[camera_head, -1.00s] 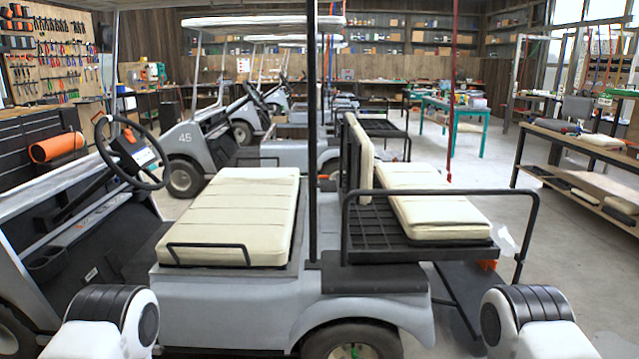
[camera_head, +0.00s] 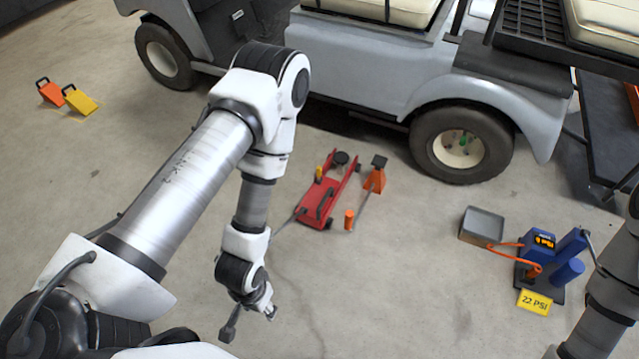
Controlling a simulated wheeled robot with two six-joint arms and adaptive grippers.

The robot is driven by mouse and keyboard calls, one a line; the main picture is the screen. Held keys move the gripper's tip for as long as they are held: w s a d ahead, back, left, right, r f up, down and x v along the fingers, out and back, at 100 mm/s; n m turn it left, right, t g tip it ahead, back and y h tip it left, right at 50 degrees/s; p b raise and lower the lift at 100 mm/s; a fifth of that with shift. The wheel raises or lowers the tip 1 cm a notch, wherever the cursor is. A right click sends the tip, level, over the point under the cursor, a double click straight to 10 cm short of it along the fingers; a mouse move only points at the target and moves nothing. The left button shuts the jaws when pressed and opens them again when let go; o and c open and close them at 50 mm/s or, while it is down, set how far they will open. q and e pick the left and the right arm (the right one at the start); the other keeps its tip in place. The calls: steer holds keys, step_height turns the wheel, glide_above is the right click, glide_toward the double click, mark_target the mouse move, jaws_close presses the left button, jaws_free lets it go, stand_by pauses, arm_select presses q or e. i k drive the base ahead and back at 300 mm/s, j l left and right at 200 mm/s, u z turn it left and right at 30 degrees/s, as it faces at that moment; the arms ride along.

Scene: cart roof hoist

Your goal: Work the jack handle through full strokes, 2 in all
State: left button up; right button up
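The red floor jack (camera_head: 320,200) lies on the concrete floor, beside the cart and in front of its rear wheel. A thin grey rod, seemingly its handle (camera_head: 285,222), slants from the jack's near end down and left. It disappears behind my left wrist, so its far end is hidden. My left gripper (camera_head: 250,324) hangs at lower centre, below and left of the jack, with its fingers spread and seemingly nothing between them. Whether it touches the rod cannot be seen. My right arm shows only in part at the right edge, and its gripper is out of view.
The grey cart (camera_head: 390,75) is behind. Floor between is clear.

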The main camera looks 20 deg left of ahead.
mark_target(304, 210)
steer(key=u, duration=1.25)
steer(key=i+l, duration=0.15)
steer(key=l, duration=0.2)
steer(key=i+l, duration=0.15)
steer(key=l, duration=0.15)
